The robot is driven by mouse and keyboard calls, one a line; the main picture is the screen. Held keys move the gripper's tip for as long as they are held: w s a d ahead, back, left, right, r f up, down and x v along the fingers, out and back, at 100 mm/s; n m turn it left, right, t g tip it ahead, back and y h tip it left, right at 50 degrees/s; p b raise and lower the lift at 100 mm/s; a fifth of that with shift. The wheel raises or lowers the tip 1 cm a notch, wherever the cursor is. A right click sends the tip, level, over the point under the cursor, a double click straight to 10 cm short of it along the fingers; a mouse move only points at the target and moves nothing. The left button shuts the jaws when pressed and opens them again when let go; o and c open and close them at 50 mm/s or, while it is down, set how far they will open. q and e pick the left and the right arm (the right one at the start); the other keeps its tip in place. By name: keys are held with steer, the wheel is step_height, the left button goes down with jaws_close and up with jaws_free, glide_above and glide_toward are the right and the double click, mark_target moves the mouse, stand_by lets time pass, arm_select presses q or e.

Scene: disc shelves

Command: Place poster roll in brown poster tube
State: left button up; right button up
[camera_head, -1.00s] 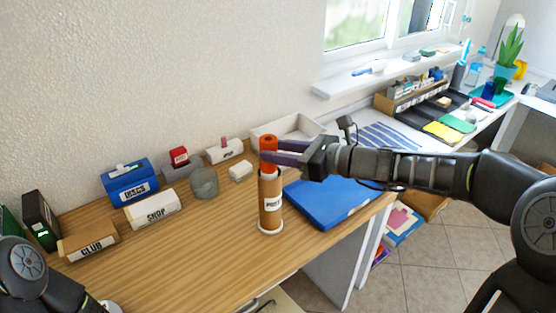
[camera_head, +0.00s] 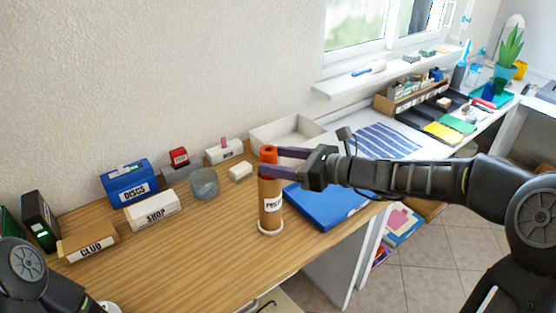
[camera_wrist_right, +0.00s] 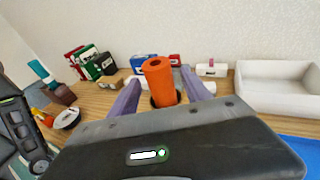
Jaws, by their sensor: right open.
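The orange poster roll (camera_head: 268,154) stands in the mouth of the brown poster tube (camera_head: 270,205), with its top sticking out above the rim. The tube stands upright on a round pale base on the wooden desk and bears a white label. My right gripper (camera_head: 269,162) is at the tube's top, its purple fingers around the roll. In the right wrist view the fingers (camera_wrist_right: 158,100) are spread, with gaps on both sides of the roll (camera_wrist_right: 158,82); the tube's dark mouth shows below it. Part of my left arm shows at the lower left; its gripper is out of view.
A blue flat box (camera_head: 325,205) lies right of the tube. A white tray (camera_head: 288,130), a grey cup (camera_head: 204,183), a small white block (camera_head: 240,171) and labelled boxes such as the shop box (camera_head: 152,211) stand behind and left. The front desk surface is clear.

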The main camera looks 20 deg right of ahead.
steer(key=v, duration=1.2)
steer(key=shift+b, duration=0.4)
steer(key=shift+w, duration=0.1)
